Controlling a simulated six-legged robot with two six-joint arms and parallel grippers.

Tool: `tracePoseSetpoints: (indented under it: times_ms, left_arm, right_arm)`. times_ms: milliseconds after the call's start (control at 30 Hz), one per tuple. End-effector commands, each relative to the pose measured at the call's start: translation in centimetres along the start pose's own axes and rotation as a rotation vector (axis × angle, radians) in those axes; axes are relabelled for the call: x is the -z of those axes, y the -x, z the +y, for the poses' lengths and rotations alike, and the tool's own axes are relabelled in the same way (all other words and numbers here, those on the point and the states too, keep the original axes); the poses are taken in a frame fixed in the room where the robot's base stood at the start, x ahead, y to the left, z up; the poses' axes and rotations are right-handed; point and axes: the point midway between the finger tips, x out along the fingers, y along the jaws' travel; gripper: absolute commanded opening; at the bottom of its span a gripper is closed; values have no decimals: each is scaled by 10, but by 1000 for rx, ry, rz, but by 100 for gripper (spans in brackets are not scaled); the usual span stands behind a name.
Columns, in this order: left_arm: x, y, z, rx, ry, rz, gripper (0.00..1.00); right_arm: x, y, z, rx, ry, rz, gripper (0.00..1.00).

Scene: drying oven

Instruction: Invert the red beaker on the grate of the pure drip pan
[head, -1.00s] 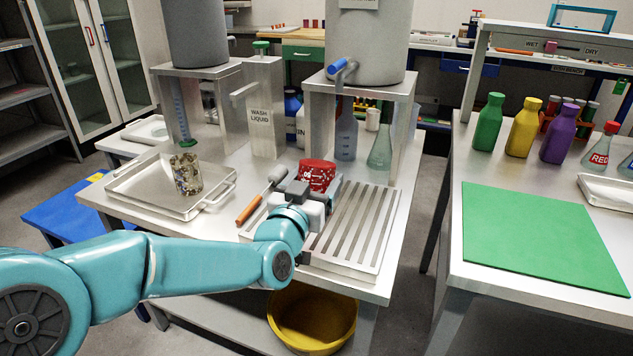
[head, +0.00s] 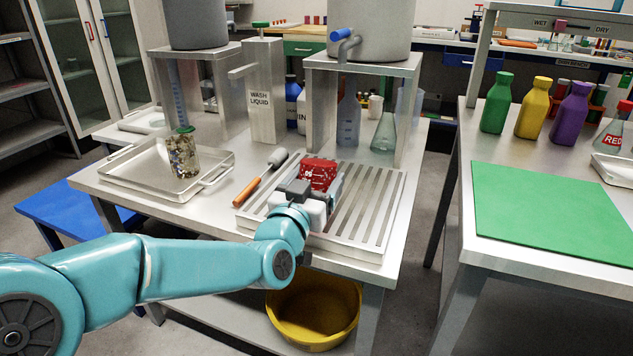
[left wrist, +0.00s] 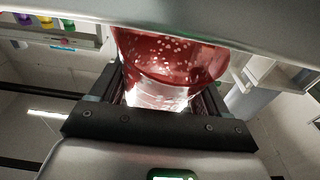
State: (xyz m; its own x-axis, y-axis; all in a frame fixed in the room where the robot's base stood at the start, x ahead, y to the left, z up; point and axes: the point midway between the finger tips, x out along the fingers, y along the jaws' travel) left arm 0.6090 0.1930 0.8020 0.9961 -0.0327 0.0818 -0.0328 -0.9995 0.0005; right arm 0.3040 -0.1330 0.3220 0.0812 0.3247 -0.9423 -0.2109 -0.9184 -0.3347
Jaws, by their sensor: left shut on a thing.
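The red beaker (head: 319,172) is over the rear left part of the drip pan's slotted grate (head: 368,205) in the head view. My left gripper (head: 310,190) is shut on it. In the left wrist view the beaker (left wrist: 170,62) sits between the two dark fingers, with a red speckled part and a clear, shiny part. I cannot tell for sure whether it touches the grate or which way its mouth faces. My gripper hides its near side. My right gripper is out of view.
An orange-handled brush (head: 260,180) lies left of the pan. A metal tray (head: 120,180) holds a speckled beaker (head: 182,157). A tank stand (head: 405,110) and flask (head: 384,132) are behind. A green mat (head: 550,215) lies clear on the right table; a yellow basin (head: 313,310) is below.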

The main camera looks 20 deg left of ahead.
Motion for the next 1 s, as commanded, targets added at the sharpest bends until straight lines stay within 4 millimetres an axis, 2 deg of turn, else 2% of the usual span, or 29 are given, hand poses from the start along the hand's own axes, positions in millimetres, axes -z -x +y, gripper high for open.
tracePoseSetpoints:
  times_ms: [767,800,833,1000]
  left_arm:
    - [-5,0,0,0,0,0,42]
    - [-4,0,0,0,0,0,88]
    - [-4,0,0,0,0,0,98]
    - [-4,0,0,0,0,0,100]
  right_arm:
    - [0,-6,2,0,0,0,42]
    - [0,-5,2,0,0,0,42]
    - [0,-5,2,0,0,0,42]
    - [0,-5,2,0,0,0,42]
